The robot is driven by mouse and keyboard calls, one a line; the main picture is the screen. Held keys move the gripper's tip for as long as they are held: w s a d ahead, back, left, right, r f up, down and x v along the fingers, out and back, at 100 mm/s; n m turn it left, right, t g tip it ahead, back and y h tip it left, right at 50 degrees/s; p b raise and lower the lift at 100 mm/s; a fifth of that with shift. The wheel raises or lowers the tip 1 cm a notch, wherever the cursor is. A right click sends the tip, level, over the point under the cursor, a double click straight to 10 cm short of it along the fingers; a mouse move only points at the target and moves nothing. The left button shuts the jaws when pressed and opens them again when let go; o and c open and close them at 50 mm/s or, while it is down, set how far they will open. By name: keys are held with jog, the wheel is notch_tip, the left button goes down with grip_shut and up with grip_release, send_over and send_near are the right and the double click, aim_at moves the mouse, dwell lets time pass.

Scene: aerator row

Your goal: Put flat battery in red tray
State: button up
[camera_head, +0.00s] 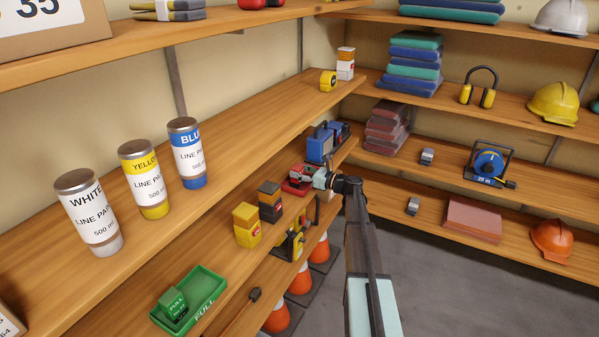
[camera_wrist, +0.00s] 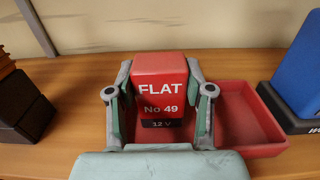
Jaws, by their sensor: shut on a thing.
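A red battery (camera_wrist: 160,88) marked FLAT, No 49, 12 V stands upright between the fingers of my gripper (camera_wrist: 160,100) in the wrist view. My gripper is shut on it from both sides. The red tray (camera_wrist: 272,148) shows behind and to the right of the battery. The left part of the tray is hidden by the battery and fingers, so I cannot tell whether the battery's base is inside it or touching it. In the head view, my gripper (camera_head: 321,178) is at the middle shelf, beside the red tray (camera_head: 292,188), which is partly hidden.
A blue device (camera_wrist: 300,75) stands close right of the tray. A dark block (camera_wrist: 22,105) stands to the left. On the same shelf in the head view are a yellow battery (camera_head: 247,228), a dark one (camera_head: 270,203) and a green tray (camera_head: 208,311) holding a green battery (camera_head: 173,303).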

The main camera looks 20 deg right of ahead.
jog(key=shift+f, duration=0.25)
jog(key=shift+f, duration=0.15)
jog(key=o, duration=1.3)
jog(key=shift+r, duration=0.2)
jog(key=b+v, duration=0.3)
jog(key=v, duration=0.9)
